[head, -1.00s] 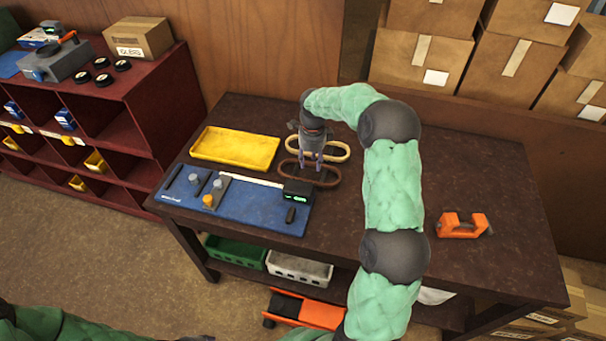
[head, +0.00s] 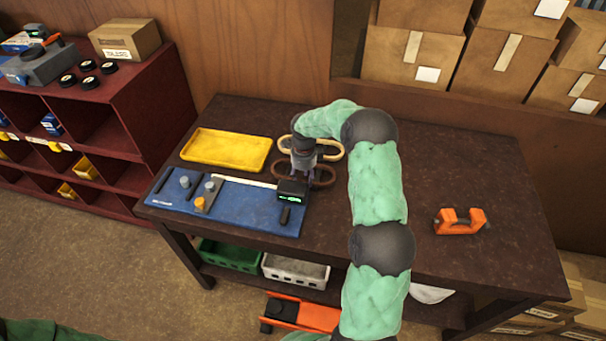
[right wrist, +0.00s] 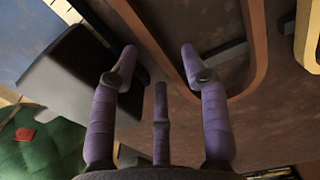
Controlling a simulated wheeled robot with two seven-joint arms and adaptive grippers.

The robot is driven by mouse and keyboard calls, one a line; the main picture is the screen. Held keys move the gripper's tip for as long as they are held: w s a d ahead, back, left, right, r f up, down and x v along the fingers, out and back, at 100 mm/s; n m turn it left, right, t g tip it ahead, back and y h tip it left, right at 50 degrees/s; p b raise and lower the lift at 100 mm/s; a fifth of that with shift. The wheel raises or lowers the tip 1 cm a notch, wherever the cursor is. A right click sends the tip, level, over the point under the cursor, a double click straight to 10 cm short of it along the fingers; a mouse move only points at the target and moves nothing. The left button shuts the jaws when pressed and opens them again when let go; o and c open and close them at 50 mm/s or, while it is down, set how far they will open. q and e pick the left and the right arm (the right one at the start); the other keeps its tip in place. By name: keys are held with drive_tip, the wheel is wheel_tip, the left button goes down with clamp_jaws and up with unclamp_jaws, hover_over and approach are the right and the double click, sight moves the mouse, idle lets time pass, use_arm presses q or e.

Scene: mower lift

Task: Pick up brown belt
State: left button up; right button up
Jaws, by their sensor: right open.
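The brown belt (head: 325,178) is a loop lying on the dark workbench, just in front of the cream belt (head: 338,148). My right gripper (head: 306,180) is low over the brown belt and hides its middle in the head view. In the right wrist view the gripper (right wrist: 160,62) is open. One side of the brown belt (right wrist: 158,48) runs between its spread fingers, with nothing clamped. I cannot tell if a finger touches the belt. The cream belt also shows at the right edge of the wrist view (right wrist: 308,38). My left gripper is out of view.
A black box with a green display (head: 292,191) stands close beside the gripper on the blue board (head: 245,213). A yellow tray (head: 228,150) lies behind the board. An orange tool (head: 460,222) lies at right. The bench between is clear apart from my arm.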

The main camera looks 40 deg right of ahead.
drive_tip(key=shift+f, duration=0.75)
clamp_jaws()
drive_tip(key=shift+r, duration=0.1)
